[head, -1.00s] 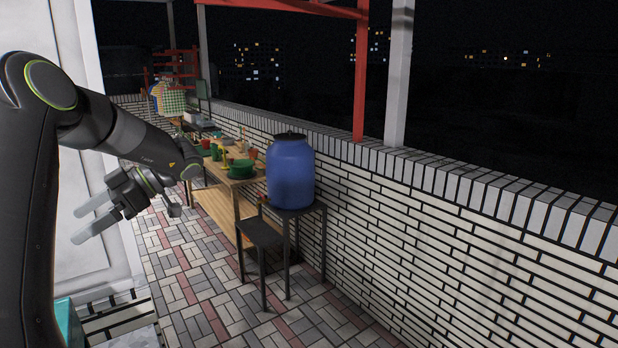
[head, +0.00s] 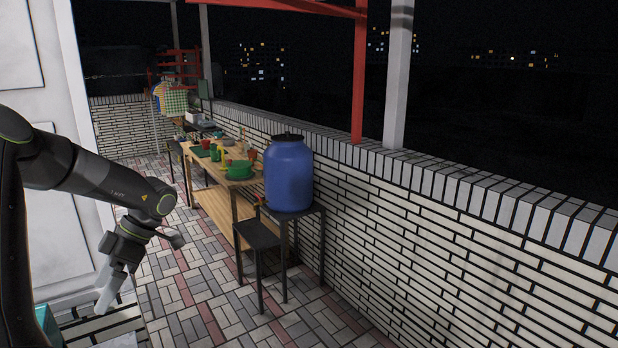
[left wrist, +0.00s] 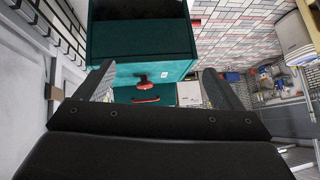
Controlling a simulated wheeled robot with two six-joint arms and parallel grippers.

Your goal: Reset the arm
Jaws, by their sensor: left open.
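My left arm comes in from the left in the head view. Its gripper (head: 110,288) points down beside the white wall and holds nothing that I can see. In the left wrist view the two fingers of the left gripper (left wrist: 158,85) stand wide apart, with empty space between them. Beyond them is a teal cabinet (left wrist: 150,72) with red handles. My right gripper does not show in either view.
A blue barrel (head: 289,178) stands on a dark stand by the brick wall (head: 430,235). A dark stool (head: 257,236) is in front of it. A wooden table (head: 238,183) with dishes lies farther back. The tiled floor (head: 205,275) in the middle is clear.

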